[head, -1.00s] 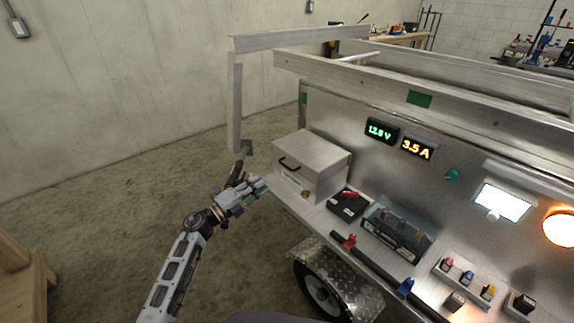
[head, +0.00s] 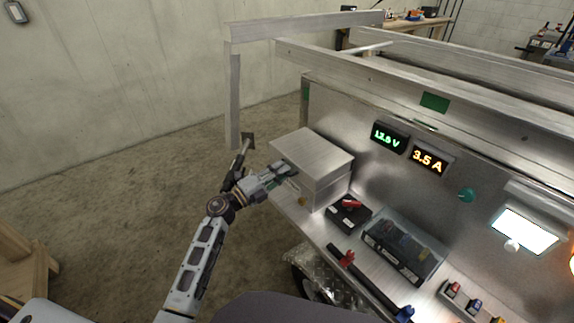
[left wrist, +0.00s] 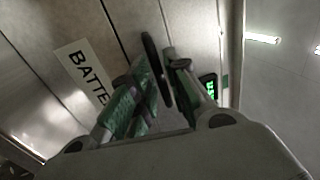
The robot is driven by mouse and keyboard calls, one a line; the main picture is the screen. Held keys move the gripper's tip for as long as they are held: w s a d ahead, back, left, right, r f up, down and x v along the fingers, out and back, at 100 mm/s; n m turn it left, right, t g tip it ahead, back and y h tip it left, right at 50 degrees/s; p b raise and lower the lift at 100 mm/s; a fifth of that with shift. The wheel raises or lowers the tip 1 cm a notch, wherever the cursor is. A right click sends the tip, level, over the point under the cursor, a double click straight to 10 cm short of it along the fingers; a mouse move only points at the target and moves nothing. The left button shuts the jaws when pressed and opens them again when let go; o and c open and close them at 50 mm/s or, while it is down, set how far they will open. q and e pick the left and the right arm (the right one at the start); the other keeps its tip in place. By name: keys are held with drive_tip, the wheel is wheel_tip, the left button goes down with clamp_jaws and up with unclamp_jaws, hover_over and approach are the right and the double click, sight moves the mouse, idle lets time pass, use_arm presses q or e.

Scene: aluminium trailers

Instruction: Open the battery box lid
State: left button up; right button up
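The battery box (head: 330,192) is a silver metal box at the left end of the trailer's shelf. Its lid (head: 312,152) lies nearly level on top. A step shows between lid and box at the right; I cannot tell whether the lid is slightly raised. My left gripper (head: 286,174) is at the box's front and hides the handle in the head view. In the left wrist view, the dark handle (left wrist: 154,66) lies between the closely spaced fingers (left wrist: 160,72), which appear shut on it. A label (left wrist: 84,72) reading "BATTE" is partly covered by a finger. My right gripper is out of view.
A black unit with a red part (head: 349,212) and a clear-covered fuse block (head: 400,245) stand right of the box. Displays (head: 388,137) are on the panel behind. A metal frame rail (head: 300,27) runs above and behind. Open floor lies left.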

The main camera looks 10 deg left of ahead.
use_arm(q)
drive_tip(key=shift+w+d, duration=0.3)
drive_tip(key=shift+w, duration=0.1)
drive_tip(key=shift+r, duration=0.1)
clamp_jaws()
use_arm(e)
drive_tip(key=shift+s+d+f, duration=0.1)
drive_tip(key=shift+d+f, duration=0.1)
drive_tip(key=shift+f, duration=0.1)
